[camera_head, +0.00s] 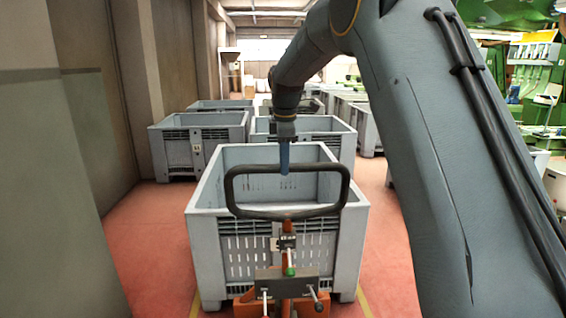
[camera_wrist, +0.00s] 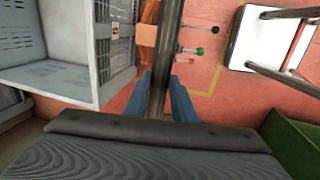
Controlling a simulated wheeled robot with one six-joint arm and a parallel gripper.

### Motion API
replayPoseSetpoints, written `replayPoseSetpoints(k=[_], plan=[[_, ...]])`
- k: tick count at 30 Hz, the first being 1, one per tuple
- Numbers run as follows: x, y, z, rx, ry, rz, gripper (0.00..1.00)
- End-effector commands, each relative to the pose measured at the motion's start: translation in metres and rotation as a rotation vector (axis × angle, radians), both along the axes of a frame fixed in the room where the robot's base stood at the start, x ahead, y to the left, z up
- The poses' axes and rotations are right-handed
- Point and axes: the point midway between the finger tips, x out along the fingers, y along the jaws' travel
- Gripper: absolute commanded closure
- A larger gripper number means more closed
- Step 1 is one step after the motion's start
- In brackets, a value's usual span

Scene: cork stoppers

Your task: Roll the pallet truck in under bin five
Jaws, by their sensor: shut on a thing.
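The pallet truck (camera_head: 289,284) stands upright in the middle of the head view, with an orange body, a grey crossbar and a black loop handle (camera_head: 285,213). My gripper (camera_head: 284,160) reaches down to the top bar of that loop. In the wrist view my gripper's blue fingers (camera_wrist: 161,82) are shut on the black handle bar (camera_wrist: 163,60), one on each side. A large grey bin (camera_head: 208,240) stands right behind the truck, and also shows in the wrist view (camera_wrist: 55,78). Its label is too small to read. The truck's forks are hidden.
More grey bins (camera_head: 172,153) stand behind, to the left and along the aisle. A wall lies close on the left. Yellow lines (camera_head: 363,302) mark the red floor around the front bin. In the wrist view a white-topped stand (camera_wrist: 256,50) and a green box (camera_wrist: 292,143) are at right.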

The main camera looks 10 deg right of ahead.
Motion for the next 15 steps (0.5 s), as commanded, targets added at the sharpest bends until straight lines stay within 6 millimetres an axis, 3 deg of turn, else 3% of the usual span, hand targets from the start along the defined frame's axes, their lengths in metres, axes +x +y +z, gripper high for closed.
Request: replayPoseSetpoints(k=[11,12,15], plan=[[0.0035,0.0001,0.0005,0.002,-0.011,0.000,1.00],[0.0037,0.0001,0.0005,0.002,-0.011,0.000,0.73],[0.0036,0.0002,0.0004,0.001,-0.011,-0.001,0.58]])
